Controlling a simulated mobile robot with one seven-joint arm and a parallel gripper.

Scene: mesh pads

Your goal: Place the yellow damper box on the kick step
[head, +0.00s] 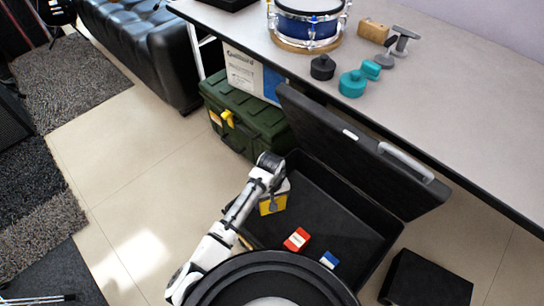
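The yellow damper box (268,206) shows in the head view at the left side of an open black case (372,238). It is partly hidden by my gripper (272,201), which is right at the box. The fingers are small and overlap the box, so I cannot tell whether they are open or shut on it. I also cannot tell whether the box rests on the case floor. A low black block (425,281), apparently the kick step, stands on the floor to the right of the case. Its visible top is bare.
A red box (296,239) and a blue box (329,260) lie in the case. Its raised lid (365,150) leans up near the table (460,100). A green toolbox (243,118) stands behind the case.

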